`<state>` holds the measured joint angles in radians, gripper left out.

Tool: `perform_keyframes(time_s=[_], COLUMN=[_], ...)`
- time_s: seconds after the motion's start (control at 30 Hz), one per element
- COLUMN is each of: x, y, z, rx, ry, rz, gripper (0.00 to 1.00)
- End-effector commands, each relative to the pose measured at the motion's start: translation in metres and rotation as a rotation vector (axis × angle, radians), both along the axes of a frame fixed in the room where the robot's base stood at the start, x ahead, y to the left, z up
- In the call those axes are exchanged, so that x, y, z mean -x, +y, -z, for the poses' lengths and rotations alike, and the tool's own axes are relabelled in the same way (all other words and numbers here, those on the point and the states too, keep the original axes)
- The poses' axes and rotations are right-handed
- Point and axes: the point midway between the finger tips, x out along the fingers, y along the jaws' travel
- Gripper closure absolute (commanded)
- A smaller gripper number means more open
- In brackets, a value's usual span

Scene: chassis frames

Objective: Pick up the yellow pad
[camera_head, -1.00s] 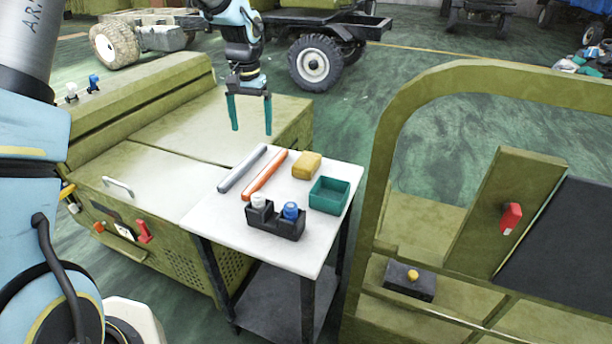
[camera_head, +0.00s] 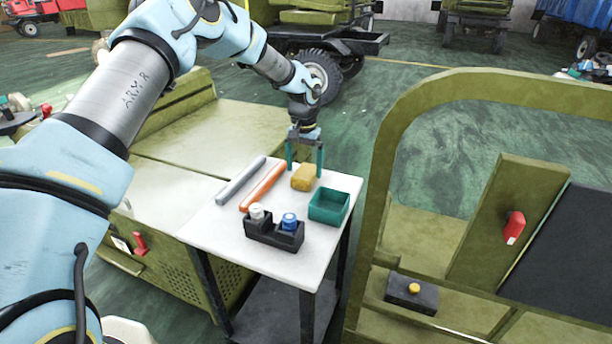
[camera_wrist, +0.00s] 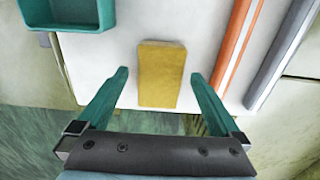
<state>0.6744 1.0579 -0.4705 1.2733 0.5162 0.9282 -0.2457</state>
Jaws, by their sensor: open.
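The yellow pad (camera_head: 304,177) is a small block on the white tabletop (camera_head: 225,230), near its far edge. In the wrist view the pad (camera_wrist: 161,76) lies ahead of and between the lines of the two fingers, with space on both sides. My gripper (camera_head: 304,170) is open and empty. Its teal fingers hang just behind and above the pad in the head view. In the wrist view the gripper (camera_wrist: 158,75) has its fingertips at either side of the pad's near part, not visibly touching it. Whether the tips are at the pad's height cannot be told.
A teal bin (camera_head: 328,206) stands right of the pad. An orange bar (camera_head: 262,187) and a grey bar (camera_head: 240,181) lie left of it. A black holder (camera_head: 273,234) with white- and blue-topped items stands in front. A green chassis frame (camera_head: 376,180) rises to the right.

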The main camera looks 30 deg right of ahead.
Motion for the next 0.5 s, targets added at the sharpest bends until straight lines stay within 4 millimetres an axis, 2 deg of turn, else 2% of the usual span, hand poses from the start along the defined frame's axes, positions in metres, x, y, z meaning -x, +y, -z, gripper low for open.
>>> perform_keyframes(time_s=[0.23, 0.5], x=[0.001, 0.000], y=[0.002, 0.001], z=[0.032, 0.037], rx=[-0.001, 0.001], ry=[0.002, -0.001], rz=[0.000, -0.001], gripper=[0.00, 0.00])
